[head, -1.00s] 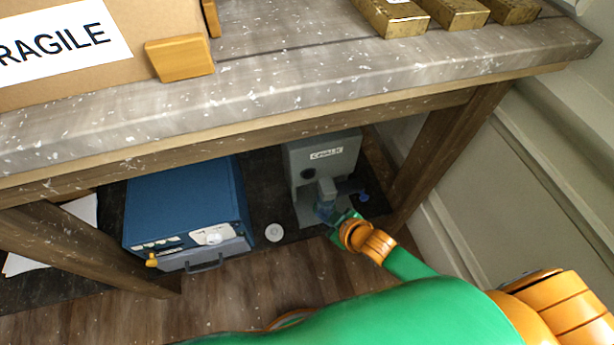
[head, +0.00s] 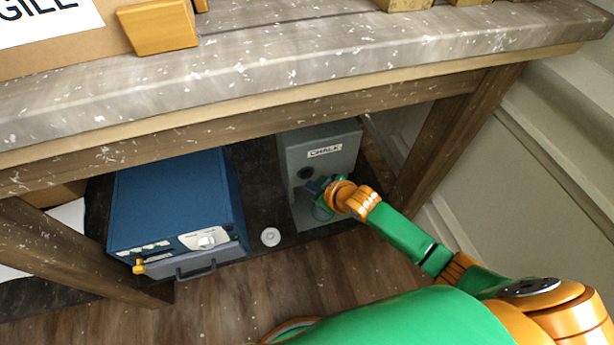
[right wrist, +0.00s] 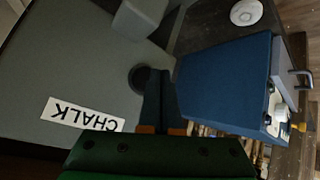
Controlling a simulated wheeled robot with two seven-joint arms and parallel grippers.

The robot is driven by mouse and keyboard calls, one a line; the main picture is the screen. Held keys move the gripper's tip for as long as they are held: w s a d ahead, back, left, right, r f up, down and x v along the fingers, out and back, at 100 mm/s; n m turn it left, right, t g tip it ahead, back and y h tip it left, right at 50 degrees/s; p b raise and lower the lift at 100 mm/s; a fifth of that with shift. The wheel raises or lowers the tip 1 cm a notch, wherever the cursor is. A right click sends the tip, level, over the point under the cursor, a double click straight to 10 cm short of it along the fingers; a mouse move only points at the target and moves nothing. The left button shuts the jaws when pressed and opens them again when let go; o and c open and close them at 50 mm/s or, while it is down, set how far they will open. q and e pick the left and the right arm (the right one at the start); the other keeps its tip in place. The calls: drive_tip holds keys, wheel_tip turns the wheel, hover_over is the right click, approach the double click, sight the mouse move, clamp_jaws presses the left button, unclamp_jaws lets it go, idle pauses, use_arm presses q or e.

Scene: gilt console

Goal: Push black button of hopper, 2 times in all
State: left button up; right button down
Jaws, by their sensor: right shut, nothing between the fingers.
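The hopper (head: 318,147) is a grey box labelled CHALK, under the table at the right. It also shows in the right wrist view (right wrist: 70,75). Its round black button (head: 305,173) is on the front, below the label. In the right wrist view the button (right wrist: 139,77) is partly hidden by my fingers. My right gripper (head: 314,187) is shut and empty, with its fingertips (right wrist: 160,73) right beside the button. I cannot tell whether they touch it. The hopper's spout (right wrist: 138,18) shows in the right wrist view; my gripper mostly covers it in the head view. My left gripper is not in view.
A blue machine (head: 175,198) with a front handle stands left of the hopper. A small white disc (head: 271,237) lies between them. The tabletop (head: 300,55) overhangs above, and a wooden leg (head: 445,135) stands close on the right.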

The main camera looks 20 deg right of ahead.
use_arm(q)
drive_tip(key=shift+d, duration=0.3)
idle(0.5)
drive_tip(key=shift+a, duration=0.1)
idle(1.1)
use_arm(e)
drive_tip(key=shift+w, duration=0.4)
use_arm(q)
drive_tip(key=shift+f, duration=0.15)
use_arm(e)
drive_tip(key=shift+w, duration=0.4)
idle(0.3)
drive_tip(key=shift+s, duration=0.1)
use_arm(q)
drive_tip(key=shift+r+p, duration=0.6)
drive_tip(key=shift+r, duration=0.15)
use_arm(e)
drive_tip(key=shift+s, duration=0.7)
